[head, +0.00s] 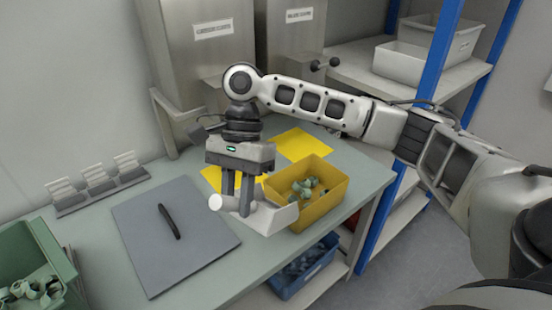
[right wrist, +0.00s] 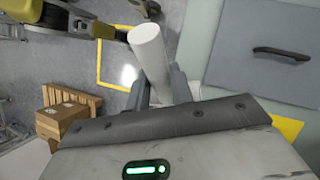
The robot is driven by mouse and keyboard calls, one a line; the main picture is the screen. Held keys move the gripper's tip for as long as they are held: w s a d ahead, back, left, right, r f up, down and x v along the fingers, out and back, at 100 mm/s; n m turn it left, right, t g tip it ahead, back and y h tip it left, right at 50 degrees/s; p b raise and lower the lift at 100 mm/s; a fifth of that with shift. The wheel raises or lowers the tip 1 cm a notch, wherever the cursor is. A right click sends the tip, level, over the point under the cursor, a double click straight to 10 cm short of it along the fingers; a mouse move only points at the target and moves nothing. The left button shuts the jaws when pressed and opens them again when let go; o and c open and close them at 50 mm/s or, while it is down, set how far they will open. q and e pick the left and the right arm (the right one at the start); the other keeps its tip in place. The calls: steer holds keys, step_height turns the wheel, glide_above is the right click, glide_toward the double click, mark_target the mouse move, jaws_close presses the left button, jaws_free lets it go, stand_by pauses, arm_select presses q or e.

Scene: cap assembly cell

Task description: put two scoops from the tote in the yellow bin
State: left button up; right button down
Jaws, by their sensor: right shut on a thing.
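My right gripper (head: 238,205) is shut on the white scoop (head: 272,217), just left of the yellow bin's near corner. The scoop's round handle end sticks out to the left of the fingers, and its pan is on the right, in front of the bin. I cannot tell whether the pan holds anything. The handle (right wrist: 150,50) also shows in the right wrist view, between the fingers (right wrist: 160,90). The yellow bin (head: 318,206) holds several pale green caps (head: 306,188). The green tote (head: 48,242) at the lower left holds several similar caps (head: 30,290).
A grey panel with a black handle (head: 200,252) lies on the bench between tote and bin. A rack with white cards (head: 98,186) stands behind it. Yellow mats (head: 298,143) lie behind the bin. A blue bin (head: 290,283) sits on the shelf below. A blue post (head: 385,210) stands at right.

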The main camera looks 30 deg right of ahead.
steer(key=d+n+t+h+b, duration=0.1)
steer(key=d+t+h, duration=0.1)
steer(key=d+h, duration=0.4)
steer(key=shift+d+r+n+t, duration=0.3)
steer(key=shift+d+r, duration=0.1)
steer(key=shift+d, duration=0.05)
stand_by(0.9)
